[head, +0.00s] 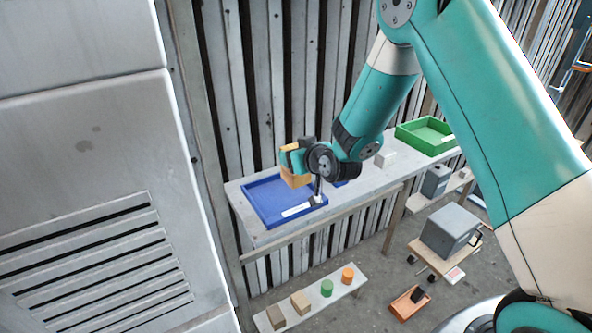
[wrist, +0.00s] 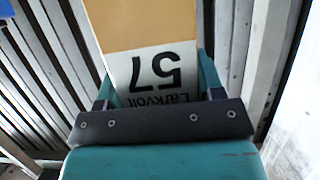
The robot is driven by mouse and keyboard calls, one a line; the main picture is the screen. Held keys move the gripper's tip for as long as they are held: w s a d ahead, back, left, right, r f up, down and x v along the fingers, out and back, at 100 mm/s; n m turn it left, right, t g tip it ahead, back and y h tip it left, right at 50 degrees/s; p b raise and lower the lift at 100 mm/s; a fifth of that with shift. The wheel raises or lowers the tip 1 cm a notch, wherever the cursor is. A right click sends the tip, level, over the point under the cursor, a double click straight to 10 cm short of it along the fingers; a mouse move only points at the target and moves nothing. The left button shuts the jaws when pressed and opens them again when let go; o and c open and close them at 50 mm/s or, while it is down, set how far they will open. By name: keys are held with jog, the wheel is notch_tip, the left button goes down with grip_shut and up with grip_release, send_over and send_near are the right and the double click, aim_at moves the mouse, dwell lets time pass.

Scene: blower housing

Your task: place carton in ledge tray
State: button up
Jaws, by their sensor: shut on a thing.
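My gripper (head: 290,160) is shut on a tan carton (head: 295,179) and holds it over the blue tray (head: 262,215). The tray lies on the left part of the long ledge (head: 236,196), and its floor looks empty where it shows. How high the carton is above the tray is hard to tell. In the wrist view the carton (wrist: 140,25) is between the fingers, with a white label reading "57 Larkvolt" upside down. My forearm and gripper hide part of the tray's right side.
A green tray (head: 425,136) sits at the ledge's far right, with a small white block (head: 385,158) left of it. A lower bench (head: 312,303) bears tan blocks and green and orange cylinders. A grey cabinet (head: 90,170) stands close at left; a slatted wall is behind.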

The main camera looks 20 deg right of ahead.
aim_at(294, 181)
jog(key=shift+f+p, duration=0.55)
jog(key=shift+f, duration=2.45)
jog(key=shift+f, duration=0.1)
jog(key=o, duration=1)
jog(key=shift+o, duration=0.2)
